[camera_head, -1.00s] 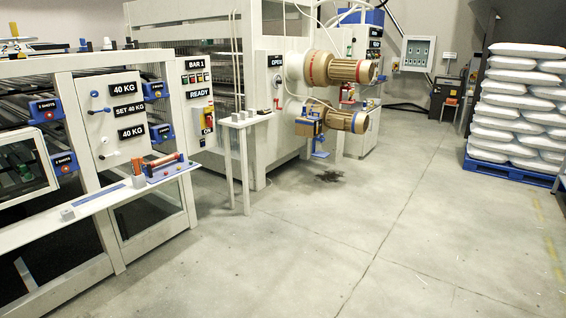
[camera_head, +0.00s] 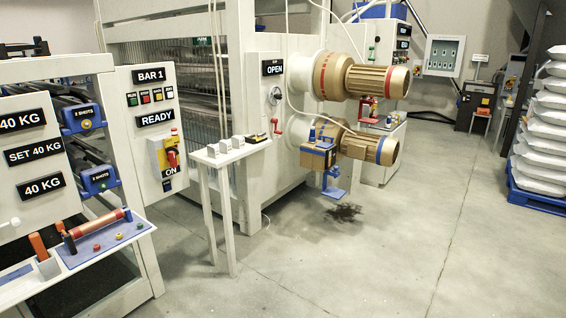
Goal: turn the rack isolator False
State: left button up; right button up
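The rack isolator appears to be the red handle on a yellow plate (camera_head: 171,156), low on the white BAR 1 panel (camera_head: 143,112) at left of centre. An ON label sits just below the handle. The panel also carries a READY label and a row of small coloured buttons. Neither of my grippers shows in the head view.
A narrow white stand (camera_head: 222,158) with small blocks on top is just right of the panel. A shelf (camera_head: 100,250) with a red roller juts out at lower left. Two brown motors (camera_head: 375,80) project from the OPEN machine.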

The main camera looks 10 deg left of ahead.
aim_at(172, 153)
jog(key=i, duration=1.1)
jog(key=i+l+u, duration=0.1)
jog(key=i, duration=1)
